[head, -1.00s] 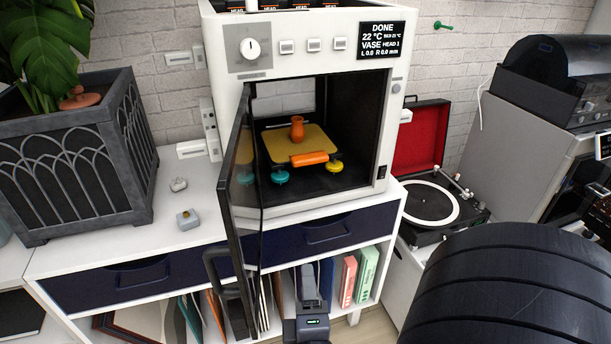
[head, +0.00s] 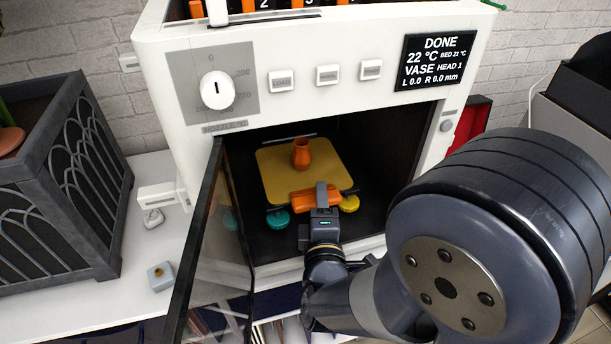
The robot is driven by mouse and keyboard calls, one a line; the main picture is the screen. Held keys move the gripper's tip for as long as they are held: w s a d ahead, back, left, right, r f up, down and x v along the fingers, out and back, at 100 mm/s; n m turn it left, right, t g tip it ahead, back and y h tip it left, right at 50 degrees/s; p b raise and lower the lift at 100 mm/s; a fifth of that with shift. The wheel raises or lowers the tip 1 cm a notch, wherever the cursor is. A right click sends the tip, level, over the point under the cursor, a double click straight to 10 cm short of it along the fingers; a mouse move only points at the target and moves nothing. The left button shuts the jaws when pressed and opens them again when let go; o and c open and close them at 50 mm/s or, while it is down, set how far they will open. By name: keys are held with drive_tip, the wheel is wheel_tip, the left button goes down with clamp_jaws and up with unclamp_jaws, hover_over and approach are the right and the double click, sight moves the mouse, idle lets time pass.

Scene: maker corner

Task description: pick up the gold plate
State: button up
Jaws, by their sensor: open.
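The gold plate (head: 275,167) lies flat inside the white printer, with a small orange vase (head: 302,154) standing on it. An orange grip (head: 297,201) runs along the plate's front edge. My gripper (head: 321,190) is open at the printer's mouth, over or just in front of the right part of the orange grip. It hides that part, and I cannot tell whether the fingers touch it or straddle it.
The printer's glass door (head: 212,250) stands open on the left. A teal knob (head: 278,219) and a yellow knob (head: 349,203) sit under the plate's front. The printer's white frame (head: 150,95) surrounds the opening. A planter (head: 65,190) stands at left.

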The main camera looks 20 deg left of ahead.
drive_tip(key=shift+x, duration=1.25)
drive_tip(key=shift+c, duration=0.4)
clamp_jaws()
